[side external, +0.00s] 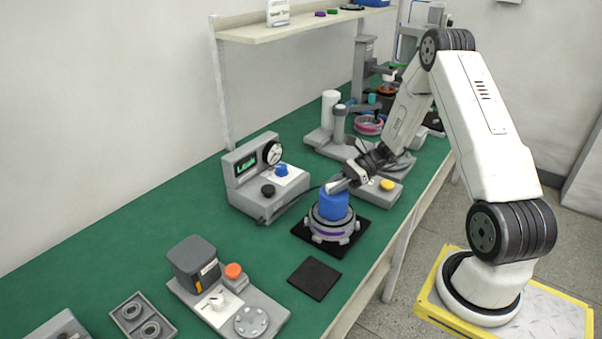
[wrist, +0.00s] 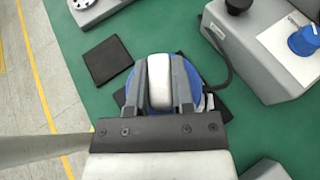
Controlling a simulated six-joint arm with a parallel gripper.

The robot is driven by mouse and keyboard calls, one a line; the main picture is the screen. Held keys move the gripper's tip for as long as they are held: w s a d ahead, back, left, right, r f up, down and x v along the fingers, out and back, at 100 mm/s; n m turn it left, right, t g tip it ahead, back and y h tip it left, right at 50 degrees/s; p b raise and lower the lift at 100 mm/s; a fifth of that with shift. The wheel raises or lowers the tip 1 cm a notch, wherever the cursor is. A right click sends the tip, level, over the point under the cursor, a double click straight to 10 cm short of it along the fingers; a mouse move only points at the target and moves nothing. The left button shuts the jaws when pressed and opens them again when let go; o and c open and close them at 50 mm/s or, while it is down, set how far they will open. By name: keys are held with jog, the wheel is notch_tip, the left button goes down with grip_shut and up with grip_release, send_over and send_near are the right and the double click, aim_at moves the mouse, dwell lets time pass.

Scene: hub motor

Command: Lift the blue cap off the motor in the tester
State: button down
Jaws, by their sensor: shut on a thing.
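The blue cap (side external: 334,205) sits on top of the hub motor (side external: 331,228), a grey ring-shaped body with a purple band, on a black mat on the green bench. My gripper (side external: 338,188) comes down on the cap from above and is shut on it. In the wrist view the gripper's two fingers (wrist: 160,92) stand on either side of a white raised part, with the blue cap (wrist: 151,58) showing around them. I cannot tell whether any gap lies between cap and motor. The tester (side external: 264,178), a grey box with a lit display and dial, stands left of the motor.
An empty black mat (side external: 315,278) lies in front of the motor. A grey station with an orange knob (side external: 233,271) stands at the front left. A box with a yellow button (side external: 387,185) is close behind my gripper. A dark cable runs from the tester.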

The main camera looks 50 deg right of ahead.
jog(key=shift+r, duration=0.1)
jog(key=shift+r, duration=4.95)
